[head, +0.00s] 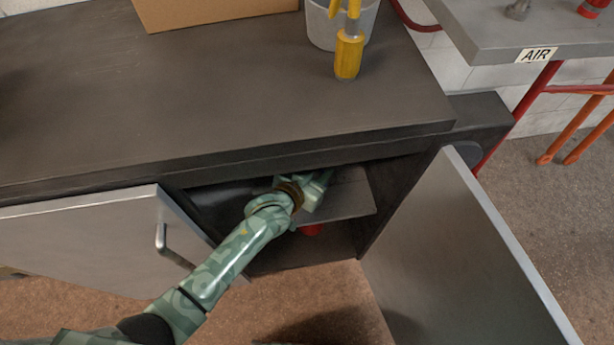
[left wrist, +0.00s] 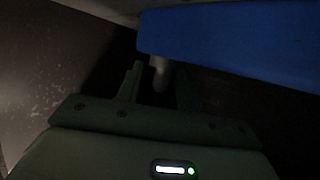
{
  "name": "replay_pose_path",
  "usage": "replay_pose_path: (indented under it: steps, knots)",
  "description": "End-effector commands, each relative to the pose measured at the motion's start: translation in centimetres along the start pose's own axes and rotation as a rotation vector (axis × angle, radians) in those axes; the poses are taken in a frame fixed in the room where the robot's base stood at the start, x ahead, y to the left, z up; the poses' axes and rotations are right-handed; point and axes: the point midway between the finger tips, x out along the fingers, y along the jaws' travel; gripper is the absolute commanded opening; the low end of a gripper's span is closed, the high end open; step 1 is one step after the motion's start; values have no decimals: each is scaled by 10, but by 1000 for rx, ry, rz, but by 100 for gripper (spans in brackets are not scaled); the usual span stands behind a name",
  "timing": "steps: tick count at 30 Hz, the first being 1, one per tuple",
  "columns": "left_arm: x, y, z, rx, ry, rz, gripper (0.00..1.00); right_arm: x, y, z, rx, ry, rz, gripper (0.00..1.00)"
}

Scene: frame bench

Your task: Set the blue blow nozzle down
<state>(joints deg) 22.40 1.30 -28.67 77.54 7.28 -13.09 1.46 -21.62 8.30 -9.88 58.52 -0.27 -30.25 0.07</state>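My left gripper (head: 320,185) reaches into the open cabinet under the bench, over the inner shelf (head: 350,206). The blue blow nozzle does not show in the head view. In the left wrist view a large blue body, which I take for the blow nozzle (left wrist: 235,42), lies at upper right, close to the camera. A short grey part (left wrist: 160,74) beside it shows between the two fingers of the left gripper (left wrist: 158,82). The fingers stand apart, but darkness hides whether they touch it. My right gripper is not in view.
The cabinet's left door (head: 90,240) and right door (head: 450,250) flank the arm. A red thing (head: 312,230) sits below the shelf. The benchtop (head: 220,90) holds a cardboard box (head: 215,10), a grey bucket (head: 322,28) and a yellow-handled tool (head: 348,55).

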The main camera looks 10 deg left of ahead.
Motion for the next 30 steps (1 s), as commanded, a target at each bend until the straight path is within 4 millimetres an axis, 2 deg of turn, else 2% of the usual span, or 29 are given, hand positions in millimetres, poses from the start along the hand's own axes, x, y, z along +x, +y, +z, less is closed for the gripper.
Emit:
replay_pose_path:
  steps: [5,9,15,20,30]
  knots:
    - [-34,-1,-7,4,3,-2,37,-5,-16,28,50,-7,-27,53]
    - [-70,-1,-8,5,4,-2,37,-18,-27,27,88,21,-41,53]
    - [-107,0,-4,2,2,-1,37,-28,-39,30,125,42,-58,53]
    - [-118,0,-1,1,0,0,37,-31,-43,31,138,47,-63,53]
    - [-120,0,3,0,-9,-2,37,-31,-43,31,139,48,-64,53]
